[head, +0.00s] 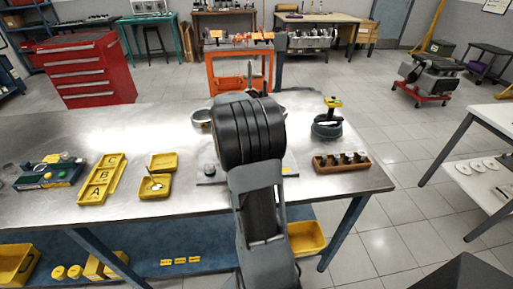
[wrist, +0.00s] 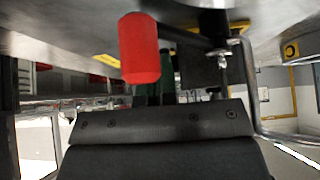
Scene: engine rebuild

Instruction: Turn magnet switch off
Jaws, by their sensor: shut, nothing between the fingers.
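A red rounded cylinder (wrist: 139,48), like a lever grip or knob, is close in the wrist view, left of centre. I cannot tell for sure whether it belongs to the magnet switch. My gripper (wrist: 155,118) shows as a dark bolted block across the lower middle of that view. It is shut and holds nothing. The red cylinder appears just beyond the block; I cannot tell whether they touch. In the head view my black wrist hides my gripper and the bench spot behind it.
The steel workbench (head: 60,130) carries yellow trays (head: 101,180), a small yellow bin (head: 155,187), a brown wooden block with pegs (head: 341,163) and a dark round stand (head: 327,128). An orange frame (head: 238,75) stands behind the bench. A bent metal bar (wrist: 252,95) is close at right in the wrist view.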

